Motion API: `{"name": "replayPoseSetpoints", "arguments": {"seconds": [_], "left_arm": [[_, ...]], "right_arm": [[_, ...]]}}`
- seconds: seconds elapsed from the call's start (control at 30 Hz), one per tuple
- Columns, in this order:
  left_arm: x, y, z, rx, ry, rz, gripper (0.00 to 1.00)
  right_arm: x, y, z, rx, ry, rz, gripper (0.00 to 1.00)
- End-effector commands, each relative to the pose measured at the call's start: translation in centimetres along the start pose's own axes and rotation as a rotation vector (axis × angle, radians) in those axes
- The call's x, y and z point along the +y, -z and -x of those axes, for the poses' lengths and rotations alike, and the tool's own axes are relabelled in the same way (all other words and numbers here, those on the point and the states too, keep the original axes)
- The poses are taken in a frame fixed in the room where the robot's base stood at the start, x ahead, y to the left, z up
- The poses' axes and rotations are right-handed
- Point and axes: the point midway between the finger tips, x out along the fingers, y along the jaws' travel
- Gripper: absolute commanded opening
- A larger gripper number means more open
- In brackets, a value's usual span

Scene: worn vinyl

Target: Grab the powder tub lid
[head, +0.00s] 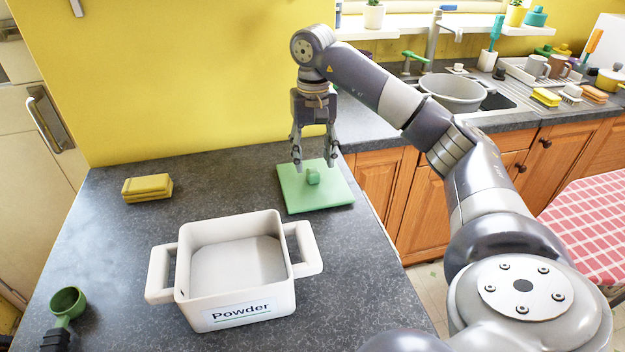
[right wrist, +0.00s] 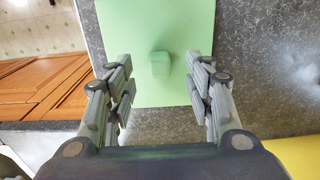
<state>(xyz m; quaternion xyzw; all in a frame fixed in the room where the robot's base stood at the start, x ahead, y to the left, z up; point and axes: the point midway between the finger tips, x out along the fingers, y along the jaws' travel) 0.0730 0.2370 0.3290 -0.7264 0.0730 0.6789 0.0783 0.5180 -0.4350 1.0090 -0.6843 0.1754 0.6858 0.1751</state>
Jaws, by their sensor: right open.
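The powder tub lid (head: 325,190) is a flat light-green square with a small green knob (head: 313,177) in its middle. It lies on the dark counter near the right edge. My right gripper (head: 315,166) points down just above the lid, with its fingers open and apart. In the right wrist view the lid (right wrist: 145,90) lies beyond the fingers, and its knob (right wrist: 159,64) shows between the open fingertips (right wrist: 160,80). I cannot tell whether the fingers touch the lid. The white powder tub (head: 240,313) stands uncovered in front. My left gripper is not in view.
A yellow sponge (head: 147,188) lies at the left of the counter. A green scoop with a dark handle (head: 67,303) lies at the front left. The counter between the sponge and the lid is clear. A sink basin (head: 452,92) is at the back right.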

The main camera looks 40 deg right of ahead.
Motion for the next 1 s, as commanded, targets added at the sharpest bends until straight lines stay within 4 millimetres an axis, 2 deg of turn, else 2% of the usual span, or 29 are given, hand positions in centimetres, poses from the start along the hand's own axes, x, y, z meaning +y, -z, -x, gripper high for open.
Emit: {"name": "replayPoseSetpoints", "arguments": {"seconds": [0.13, 0.3, 0.5, 0.73, 0.77, 0.97, 1.0], "left_arm": [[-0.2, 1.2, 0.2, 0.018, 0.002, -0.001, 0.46], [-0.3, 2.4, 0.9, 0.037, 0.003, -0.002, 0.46], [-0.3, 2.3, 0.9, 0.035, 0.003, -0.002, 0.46], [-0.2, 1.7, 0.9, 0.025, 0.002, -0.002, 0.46], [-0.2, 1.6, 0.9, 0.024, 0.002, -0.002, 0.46], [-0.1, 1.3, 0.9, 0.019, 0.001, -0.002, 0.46], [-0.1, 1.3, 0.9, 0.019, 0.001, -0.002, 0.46]], "right_arm": [[0.0, 0.1, -0.9, -0.001, 0.0, -0.001, 0.48], [0.2, 0.6, -3.3, -0.004, -0.001, -0.001, 0.48], [0.2, 0.6, -5.2, 0.0, 0.0, 0.001, 0.48], [0.2, 0.7, -5.4, 0.001, 0.001, 0.001, 0.48], [0.2, 0.7, -5.4, 0.001, 0.001, 0.001, 0.46], [0.2, 0.7, -5.4, 0.001, 0.001, 0.0, 0.01], [0.2, 0.7, -5.4, 0.001, 0.001, 0.0, 0.0]]}}
